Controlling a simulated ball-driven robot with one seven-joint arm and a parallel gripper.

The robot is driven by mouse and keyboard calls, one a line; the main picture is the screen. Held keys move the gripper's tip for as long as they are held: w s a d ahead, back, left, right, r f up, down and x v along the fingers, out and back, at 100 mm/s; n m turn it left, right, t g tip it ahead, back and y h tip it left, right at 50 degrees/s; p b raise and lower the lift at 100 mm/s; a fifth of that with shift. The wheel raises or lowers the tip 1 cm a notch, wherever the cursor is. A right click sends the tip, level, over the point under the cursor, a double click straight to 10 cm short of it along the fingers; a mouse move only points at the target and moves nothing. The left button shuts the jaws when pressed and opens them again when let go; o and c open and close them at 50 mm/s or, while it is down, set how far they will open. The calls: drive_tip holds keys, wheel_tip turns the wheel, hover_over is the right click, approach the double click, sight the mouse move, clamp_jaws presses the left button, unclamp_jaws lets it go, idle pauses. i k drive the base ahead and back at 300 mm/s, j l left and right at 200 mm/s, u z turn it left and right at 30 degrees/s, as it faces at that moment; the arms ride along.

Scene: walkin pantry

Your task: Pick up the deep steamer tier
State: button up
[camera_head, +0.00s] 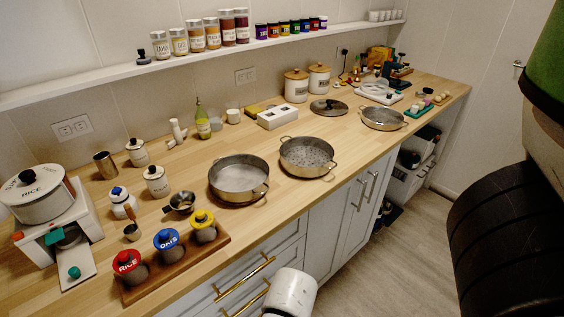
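Three round metal vessels with loop handles stand apart on the wooden counter. The left one (239,178) is the widest, with a tall wall and a plain-looking grey inside. The middle one (307,157) has a floor dotted with holes, like a steamer tier, and a fairly tall wall. The right one (382,118) is farther back and looks shallower; its floor is too small to read well. I cannot tell for sure which is the deep tier. A white rounded part of my arm shows at the bottom edge, below the counter front. My gripper is not in view.
A dark lid (328,106) lies behind the middle vessel. White canisters (296,86) stand behind. Bare counter lies between the middle and right vessels.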

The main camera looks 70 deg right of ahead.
sight(304, 157)
drive_tip(key=i+j+z, duration=0.1)
drive_tip(key=z, duration=0.25)
drive_tip(key=i+j+z, duration=0.1)
drive_tip(key=z, duration=0.3)
drive_tip(key=j+z, duration=0.15)
drive_tip(key=z, duration=0.2)
drive_tip(key=i+j, duration=0.05)
